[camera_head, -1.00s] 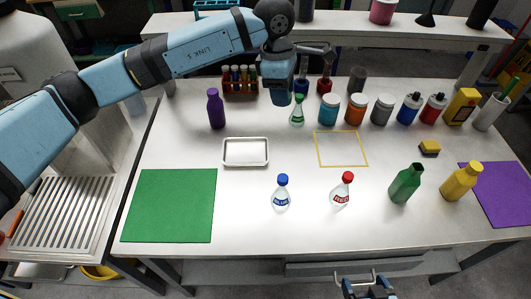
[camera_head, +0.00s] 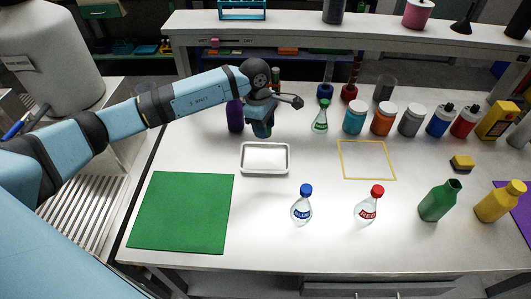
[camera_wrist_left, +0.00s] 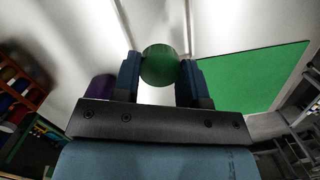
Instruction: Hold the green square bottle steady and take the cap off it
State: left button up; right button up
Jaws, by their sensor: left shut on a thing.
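The green square bottle (camera_head: 438,202) stands upright on the right part of the table, with a dark open-looking top and no cap visible on it. In the left wrist view, my left gripper (camera_wrist_left: 162,72) is shut on a round green thing (camera_wrist_left: 160,66), which shows as a green disc between the fingers. It may be a cap, but I cannot tell for sure. My right gripper is not in view.
A purple bottle (camera_head: 235,115) stands just beside the gripper. Blue-capped (camera_head: 302,206) and red-capped (camera_head: 368,206) flasks stand at the front. A yellow outline (camera_head: 367,160) is empty.

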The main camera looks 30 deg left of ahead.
pick_arm(q)
send_over(266, 160)
jog(key=f, duration=0.7)
jog(key=shift+a, duration=0.25)
notch_tip(266, 160, down, 4)
jog(key=shift+f, duration=0.2)
jog(key=shift+f, duration=0.2)
jog(key=o, duration=1)
